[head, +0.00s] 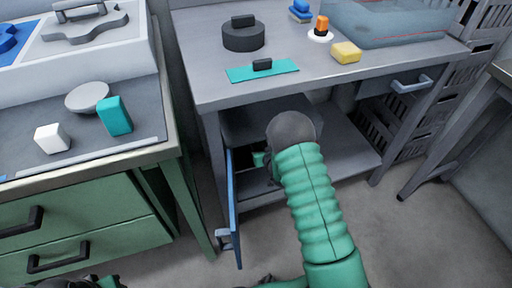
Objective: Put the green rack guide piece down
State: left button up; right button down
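A flat teal-green plate with a small black grip on top (285,73) lies on the grey worktable near its front edge; it may be the rack guide piece, but I cannot be sure. My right arm in its green sleeve reaches down below the worktable, beside the open blue door. My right gripper (262,160) is mostly hidden behind its own wrist; only a small green and dark part shows, and whether it holds anything is hidden. My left gripper (85,283) is cut off at the bottom left edge, and its fingers do not show clearly.
The worktable (205,85) also carries a dark round block (243,38), a yellow block (345,52) and an orange-topped piece (321,28). The blue door (232,205) stands open below. The left bench holds a teal block (115,116), a white cube (52,138) and a grey disc (87,96).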

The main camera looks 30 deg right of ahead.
jog(key=w, duration=0.1)
jog(key=w+d, duration=0.1)
jog(key=w+b, duration=0.1)
jog(key=shift+w+d+f, duration=0.25)
jog(key=shift+d+f, duration=0.1)
jog(key=f+b, duration=0.1)
jog(key=f, duration=0.1)
jog(key=f+b, duration=0.1)
jog(key=shift+a+f+b, duration=0.2)
jog(key=shift+a+b, duration=0.1)
jog(key=shift+d+r, duration=0.15)
jog(key=c, duration=0.9)
grip_release()
